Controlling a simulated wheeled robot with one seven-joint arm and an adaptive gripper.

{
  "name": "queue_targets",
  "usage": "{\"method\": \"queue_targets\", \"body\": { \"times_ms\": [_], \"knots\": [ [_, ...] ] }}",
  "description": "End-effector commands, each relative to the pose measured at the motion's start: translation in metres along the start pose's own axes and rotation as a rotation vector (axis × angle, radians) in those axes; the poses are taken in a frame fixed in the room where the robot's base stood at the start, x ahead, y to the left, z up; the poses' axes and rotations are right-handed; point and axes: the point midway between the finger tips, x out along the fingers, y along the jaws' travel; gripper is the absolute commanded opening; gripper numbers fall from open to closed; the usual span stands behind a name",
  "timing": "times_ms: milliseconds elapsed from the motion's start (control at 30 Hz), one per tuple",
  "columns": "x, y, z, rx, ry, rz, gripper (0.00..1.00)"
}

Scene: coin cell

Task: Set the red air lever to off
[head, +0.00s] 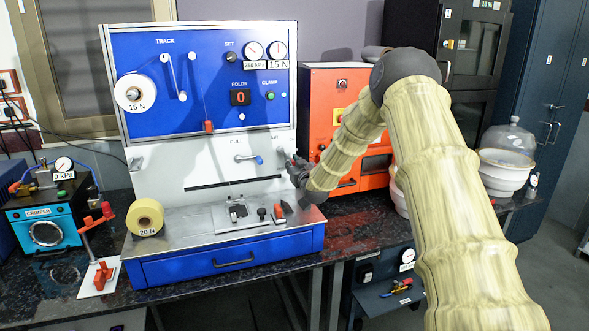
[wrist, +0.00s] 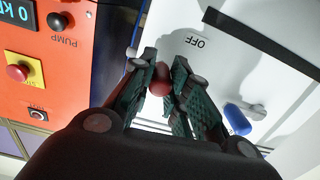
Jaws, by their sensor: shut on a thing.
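The red air lever's rounded red tip (wrist: 161,82) shows between my fingertips in the wrist view. My gripper (wrist: 162,76) is shut on it. In the head view my gripper (head: 293,162) is at the right side of the white panel (head: 170,165), just below the AIR label, and it hides most of the lever. An OFF label (wrist: 197,42) is printed on the panel beside the fingertips in the wrist view. I cannot tell the lever's exact angle.
A blue-handled lever (head: 250,158) under the PULL label is left of my gripper; it also shows in the wrist view (wrist: 238,119). The orange pump cabinet (head: 375,165) stands close on the right. A dark slot (head: 228,184) runs along the panel below.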

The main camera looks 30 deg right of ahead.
Motion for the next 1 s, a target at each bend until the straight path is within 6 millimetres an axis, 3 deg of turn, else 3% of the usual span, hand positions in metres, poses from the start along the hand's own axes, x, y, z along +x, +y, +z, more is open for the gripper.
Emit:
{"method": "queue_targets", "body": {
  "times_ms": [500, 1000],
  "knots": [
    [0.0, -0.02, 0.012, 0.467, 0.002, 0.001, 0.0],
    [0.0, -0.031, 0.01, 0.688, 0.001, 0.002, 0.0]
  ]
}}
